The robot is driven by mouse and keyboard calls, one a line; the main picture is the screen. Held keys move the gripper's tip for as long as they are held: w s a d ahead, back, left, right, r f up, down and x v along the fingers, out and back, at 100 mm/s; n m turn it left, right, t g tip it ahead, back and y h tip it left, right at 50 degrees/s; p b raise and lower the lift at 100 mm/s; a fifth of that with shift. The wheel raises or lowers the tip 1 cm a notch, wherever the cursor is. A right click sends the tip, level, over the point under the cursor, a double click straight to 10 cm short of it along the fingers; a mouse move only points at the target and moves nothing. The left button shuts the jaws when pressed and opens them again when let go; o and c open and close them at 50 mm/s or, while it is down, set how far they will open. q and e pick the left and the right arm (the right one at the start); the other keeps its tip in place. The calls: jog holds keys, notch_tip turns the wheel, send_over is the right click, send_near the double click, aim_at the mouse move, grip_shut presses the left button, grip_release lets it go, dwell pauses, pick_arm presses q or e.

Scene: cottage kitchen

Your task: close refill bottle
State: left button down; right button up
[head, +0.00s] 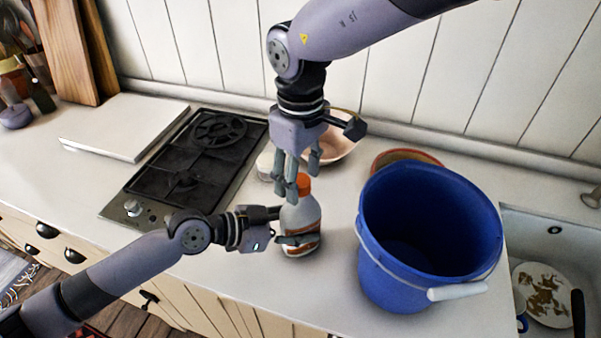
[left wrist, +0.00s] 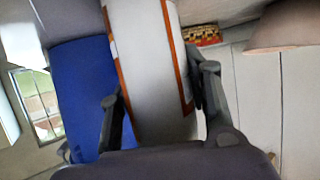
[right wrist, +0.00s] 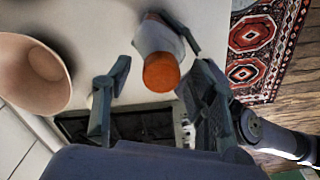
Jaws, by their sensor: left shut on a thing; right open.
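The refill bottle (head: 300,226) is white with orange bands and stands upright on the counter. Its orange cap (head: 304,184) sits on top; whether it is tight I cannot tell. My left gripper (head: 279,226) is shut around the bottle's body from the left, and the white body fills the left wrist view (left wrist: 150,70) between the fingers. My right gripper (head: 298,180) points down from above, open and empty, its fingers close to the cap. In the right wrist view the cap (right wrist: 161,72) lies between and beyond the open fingers (right wrist: 158,95).
A blue bucket (head: 375,250) with a white-gripped handle stands right of the bottle. Behind are a pink bowl (head: 340,147) and a reddish-rimmed bowl (head: 405,155). A gas hob (head: 165,185) is at left. A sink (head: 550,222) with a dirty plate (head: 541,290) is at right.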

jog(key=shift+r, duration=2.25)
jog(key=shift+c, duration=0.4)
